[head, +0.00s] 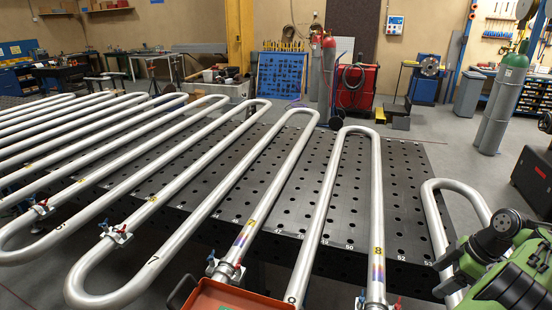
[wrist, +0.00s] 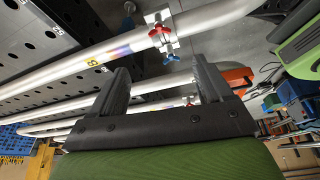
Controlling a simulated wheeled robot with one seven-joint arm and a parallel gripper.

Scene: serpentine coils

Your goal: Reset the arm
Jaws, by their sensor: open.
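My gripper (wrist: 163,78) shows in the wrist view with its two dark fingers spread apart, and I see nothing held between them. A silver coil pipe (wrist: 90,60) with a yellow mark and heat-tinted band crosses beyond the fingers. A clamp (wrist: 160,32) with red and blue handles sits on that pipe. Part of my green and black arm (head: 505,265) shows at the lower right of the head view, beside a bent pipe end. The fingertips cannot be made out in the head view.
Long silver serpentine coils (head: 215,168) lie across a black perforated table (head: 190,195). Clamps (head: 115,232) grip several pipes. An orange tray (head: 230,297) is at the bottom edge. Gas cylinders (head: 500,105) and a red cabinet (head: 358,85) stand behind, with open floor (head: 450,130) at right.

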